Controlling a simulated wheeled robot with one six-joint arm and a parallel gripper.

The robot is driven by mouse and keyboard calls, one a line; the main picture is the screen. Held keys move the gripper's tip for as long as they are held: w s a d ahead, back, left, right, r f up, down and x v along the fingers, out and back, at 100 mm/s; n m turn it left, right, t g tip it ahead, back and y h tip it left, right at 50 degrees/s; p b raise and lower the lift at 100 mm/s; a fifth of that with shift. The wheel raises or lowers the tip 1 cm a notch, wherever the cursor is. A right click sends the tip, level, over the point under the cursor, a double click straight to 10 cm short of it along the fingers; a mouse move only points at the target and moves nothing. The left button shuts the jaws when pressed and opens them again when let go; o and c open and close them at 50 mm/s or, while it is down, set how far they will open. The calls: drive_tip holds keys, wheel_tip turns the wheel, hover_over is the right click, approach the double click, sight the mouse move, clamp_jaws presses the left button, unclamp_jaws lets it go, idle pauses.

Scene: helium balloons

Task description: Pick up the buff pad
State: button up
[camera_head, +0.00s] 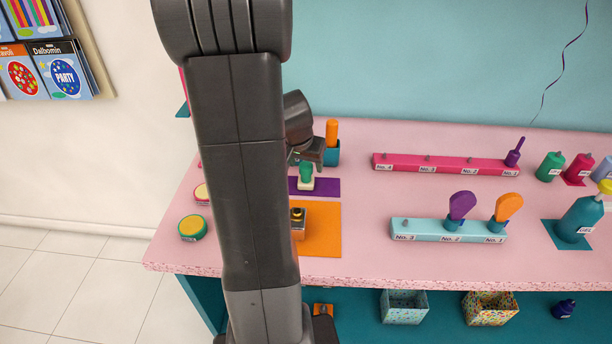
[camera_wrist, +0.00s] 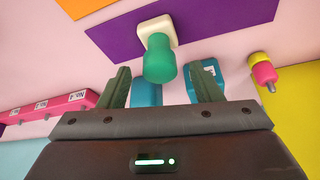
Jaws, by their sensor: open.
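A pad with a cream block base and a green knob handle, which I take for the buff pad (camera_head: 306,178), is on the purple mat (camera_head: 328,187). It also shows in the wrist view (camera_wrist: 159,55), with its green knob toward me. My gripper (camera_wrist: 163,72) is open and empty, with the green knob in line with the space between its two fingers. I cannot tell whether the fingertips reach level with the knob. In the head view my gripper is just behind the pad, partly hidden by my arm.
An orange mat (camera_head: 322,220) lies in front, bearing a block partly hidden by my arm. A teal cup with an orange handle (camera_head: 332,130) stands behind the purple mat. Round tins (camera_head: 193,228) are at left. A pink rack (camera_head: 445,164) and a light blue rack (camera_head: 440,230) stand right.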

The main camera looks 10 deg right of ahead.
drive_tip(key=shift+x, duration=1.15)
drive_tip(key=shift+c, duration=0.2)
drive_tip(key=c, duration=1)
drive_tip(key=shift+c, duration=0.2)
drive_tip(key=shift+r, duration=0.1)
